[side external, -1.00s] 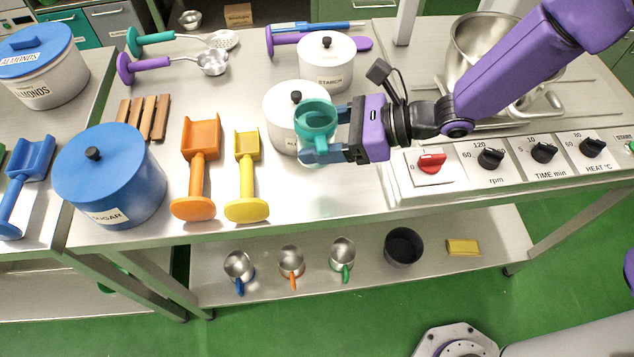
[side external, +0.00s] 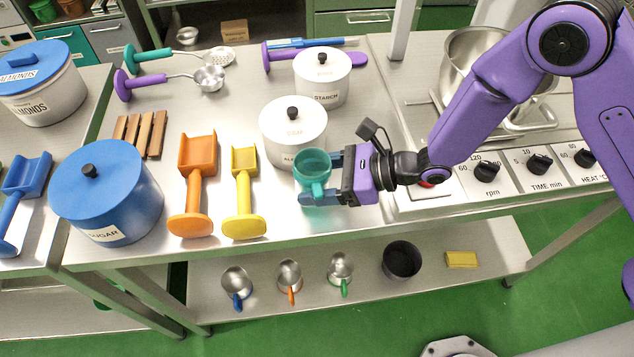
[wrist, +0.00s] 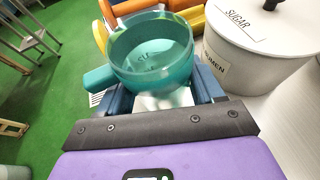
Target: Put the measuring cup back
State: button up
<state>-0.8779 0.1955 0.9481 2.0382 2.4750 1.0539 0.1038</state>
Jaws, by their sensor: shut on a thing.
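A teal measuring cup (side external: 314,163) is held between the fingers of my gripper (side external: 322,177), over the front part of the steel table (side external: 290,205). The cup opens upward in the wrist view (wrist: 150,50), is see-through and looks empty; its handle (wrist: 98,80) points left there. My gripper (wrist: 160,100) is shut on it. I cannot tell whether the cup touches the table. Three steel measuring cups stand on the lower shelf (side external: 440,235): one with a blue handle (side external: 237,300), one orange (side external: 291,297), one green (side external: 344,288).
A white lidded pot (side external: 285,150) stands right behind the cup, with the starch pot (side external: 322,90) farther back. Yellow (side external: 245,195) and orange (side external: 190,190) scoops lie to the left. A dark bowl (side external: 401,260) and yellow sponge (side external: 461,259) share the lower shelf. The control panel (side external: 510,175) is right.

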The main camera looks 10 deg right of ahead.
jog(key=shift+f, duration=0.9)
jog(key=shift+f, duration=0.15)
jog(key=o, duration=1.2)
jog(key=v, duration=1.7)
jog(key=shift+s+d+f, duration=0.2)
jog(key=shift+s, duration=0.05)
